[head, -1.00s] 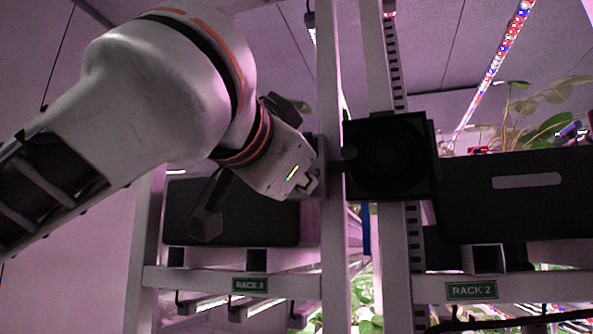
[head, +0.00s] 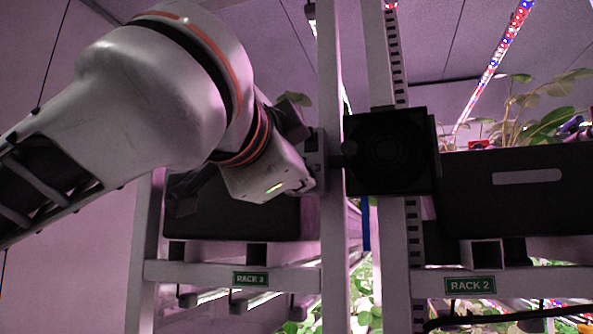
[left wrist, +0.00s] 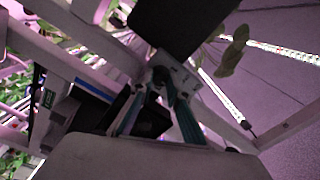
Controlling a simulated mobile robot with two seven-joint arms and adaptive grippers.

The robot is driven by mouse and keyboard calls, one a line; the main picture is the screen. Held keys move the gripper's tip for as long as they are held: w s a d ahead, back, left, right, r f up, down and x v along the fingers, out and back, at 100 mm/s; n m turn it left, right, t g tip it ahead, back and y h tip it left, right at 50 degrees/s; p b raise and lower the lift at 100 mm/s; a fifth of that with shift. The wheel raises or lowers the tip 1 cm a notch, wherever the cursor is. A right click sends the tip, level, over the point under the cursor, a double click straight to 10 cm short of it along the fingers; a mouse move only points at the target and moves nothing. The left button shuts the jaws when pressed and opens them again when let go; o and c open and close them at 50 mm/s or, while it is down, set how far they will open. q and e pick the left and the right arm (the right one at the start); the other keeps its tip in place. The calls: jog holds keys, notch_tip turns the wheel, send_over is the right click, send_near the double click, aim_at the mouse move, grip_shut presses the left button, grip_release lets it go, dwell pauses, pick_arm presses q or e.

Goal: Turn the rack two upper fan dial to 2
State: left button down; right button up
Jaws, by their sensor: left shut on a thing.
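The black square fan (head: 388,152) is fixed to the rack two upright, right of centre in the head view. A small pale box (head: 314,150) sits on the left side of the post beside it; it also shows in the left wrist view (left wrist: 178,76). My left gripper (head: 312,182) reaches in from the left to this box. In the left wrist view its teal-sided fingers (left wrist: 160,88) close on a small dial at the box. The dial is mostly hidden by the fingers, and its setting cannot be read. My right gripper is not in view.
The "RACK 2" label (head: 470,286) is on the lower right beam, and another green label (head: 250,279) is on the left beam. A black planter (head: 520,195) with leafy plants stands right of the fan. The pale upright post (head: 331,230) is close beside my gripper.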

pick_arm(q)
jog(key=c, duration=1.9)
grip_release()
